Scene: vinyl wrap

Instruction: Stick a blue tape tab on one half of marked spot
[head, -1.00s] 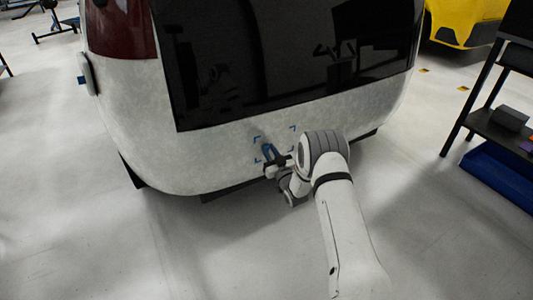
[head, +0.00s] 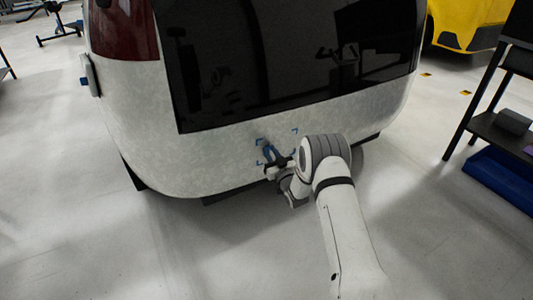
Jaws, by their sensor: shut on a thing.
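The marked spot (head: 260,141) is a set of blue corner brackets on the lower white panel of the vehicle (head: 225,155), below its dark window. My gripper (head: 271,160) is at the left half of the spot, close against the panel. It is shut on a blue tape tab (head: 268,151), which shows as a small dark blue piece inside the brackets. I cannot tell whether the tab touches the panel.
A black shelf (head: 500,130) with a grey box (head: 513,122) stands at the right, with a blue bin (head: 500,172) under it. A yellow vehicle (head: 465,25) is at the back right.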

